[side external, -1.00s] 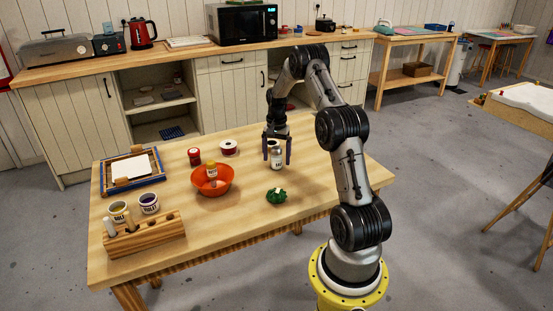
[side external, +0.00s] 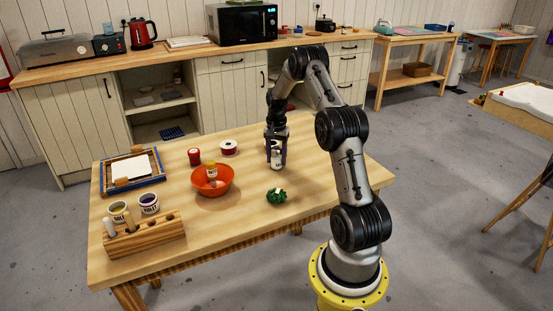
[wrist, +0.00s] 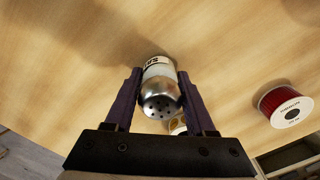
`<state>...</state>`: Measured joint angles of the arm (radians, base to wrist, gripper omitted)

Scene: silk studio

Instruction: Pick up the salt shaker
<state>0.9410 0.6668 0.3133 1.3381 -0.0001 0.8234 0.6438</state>
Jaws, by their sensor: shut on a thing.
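The salt shaker (side external: 277,162) has a pale labelled body and a silver top with holes. It appears to stand upright on the wooden table (side external: 240,215), under my gripper (side external: 276,154). In the wrist view the salt shaker (wrist: 160,92) is between the two dark fingers of my gripper (wrist: 160,76), which are shut on it from both sides. A small pale jar (wrist: 177,125) partly shows beyond its top in the wrist view.
An orange bowl (side external: 228,184) with a small bottle in it stands left of my gripper. A green object (side external: 276,196) lies in front. Table space right of the shaker is clear.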

